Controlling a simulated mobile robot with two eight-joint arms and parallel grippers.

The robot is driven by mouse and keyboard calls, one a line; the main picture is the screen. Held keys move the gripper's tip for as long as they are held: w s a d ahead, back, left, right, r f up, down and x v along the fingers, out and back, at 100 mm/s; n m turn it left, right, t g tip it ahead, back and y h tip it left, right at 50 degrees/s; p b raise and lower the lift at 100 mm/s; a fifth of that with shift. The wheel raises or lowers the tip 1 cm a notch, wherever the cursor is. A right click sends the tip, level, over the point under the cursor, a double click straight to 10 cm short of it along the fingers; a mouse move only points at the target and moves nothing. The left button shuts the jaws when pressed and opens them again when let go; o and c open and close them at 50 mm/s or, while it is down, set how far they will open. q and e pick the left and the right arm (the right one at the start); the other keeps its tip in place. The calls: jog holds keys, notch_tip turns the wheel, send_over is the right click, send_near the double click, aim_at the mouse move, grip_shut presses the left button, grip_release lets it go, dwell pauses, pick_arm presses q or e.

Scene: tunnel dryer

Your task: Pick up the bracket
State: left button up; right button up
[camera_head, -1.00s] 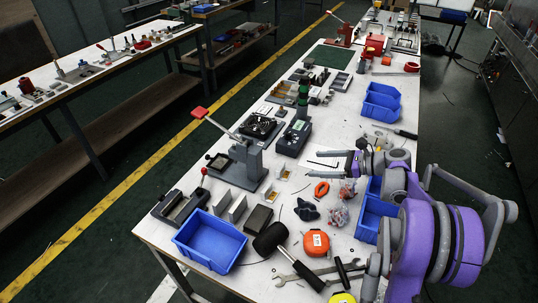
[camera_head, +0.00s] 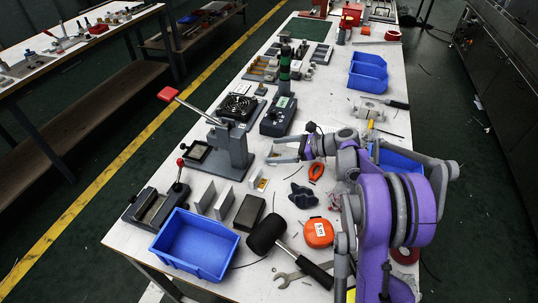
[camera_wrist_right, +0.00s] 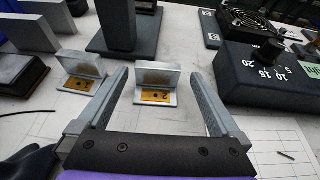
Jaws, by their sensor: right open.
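A small grey L-shaped metal bracket (camera_wrist_right: 157,76) with a yellow label on its base stands on the table, seen between my fingers in the right wrist view. A second, similar bracket (camera_wrist_right: 83,70) stands outside the left finger; in the head view a bracket (camera_head: 257,181) shows just below my gripper. My right gripper (camera_head: 270,150) is open and empty, its fingers pointing left over the table. In the wrist view the fingertips (camera_wrist_right: 158,90) lie on either side of the first bracket, apart from it. My left gripper is not in view.
A grey lever press (camera_head: 232,150) stands close beyond the fingertips. A dark meter box (camera_head: 278,117) is behind the gripper. Metal plates (camera_head: 222,203), a blue bin (camera_head: 196,243), an orange tape measure (camera_head: 318,232) and a black mallet (camera_head: 268,235) lie nearer.

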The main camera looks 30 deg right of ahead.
aim_at(271, 151)
jog(key=x, duration=0.4)
jog(key=shift+a, duration=0.1)
jog(key=shift+c, duration=0.3)
jog(key=c, duration=1.3)
jog(key=shift+c, duration=0.2)
jog(key=shift+r, duration=0.15)
notch_tip(271, 151, up, 18)
jog(key=p, duration=0.3)
